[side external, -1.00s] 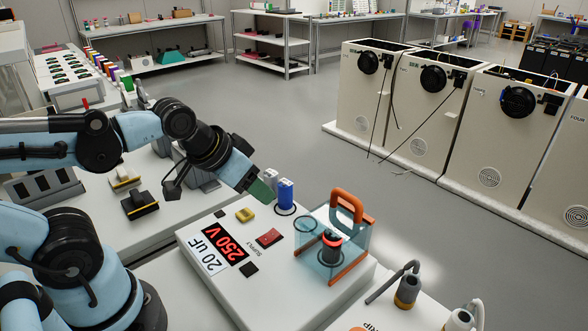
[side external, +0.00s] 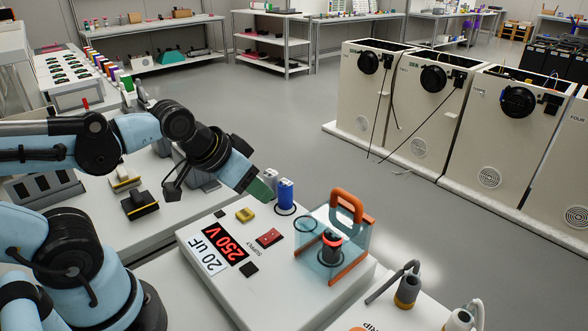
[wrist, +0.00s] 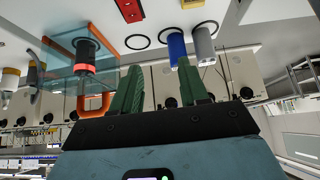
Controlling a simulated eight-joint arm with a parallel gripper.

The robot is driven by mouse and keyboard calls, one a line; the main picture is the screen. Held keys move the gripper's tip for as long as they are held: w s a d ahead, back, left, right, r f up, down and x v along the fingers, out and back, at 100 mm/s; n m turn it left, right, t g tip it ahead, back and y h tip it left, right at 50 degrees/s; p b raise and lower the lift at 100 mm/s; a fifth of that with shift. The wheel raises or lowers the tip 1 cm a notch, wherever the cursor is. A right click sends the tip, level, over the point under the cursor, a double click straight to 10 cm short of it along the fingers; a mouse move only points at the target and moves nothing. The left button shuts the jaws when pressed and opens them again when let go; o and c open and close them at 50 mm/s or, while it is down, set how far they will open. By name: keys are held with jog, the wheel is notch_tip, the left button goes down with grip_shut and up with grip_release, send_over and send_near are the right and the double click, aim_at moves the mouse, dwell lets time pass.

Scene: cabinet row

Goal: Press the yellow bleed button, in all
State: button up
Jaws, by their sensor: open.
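The yellow bleed button (side external: 245,214) is a small square yellow part on top of the pale test box (side external: 210,300), left of the red supply switch (side external: 270,237).
A blue cylinder (side external: 286,194) and a grey cylinder (side external: 270,177) stand close beside my gripper. A clear guard with an orange handle (side external: 347,206) surrounds a dark cylinder with a red band on the box's right. A small black square (side external: 249,269) lies near the display.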

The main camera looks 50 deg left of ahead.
grip_shut()
dwell(1.5)
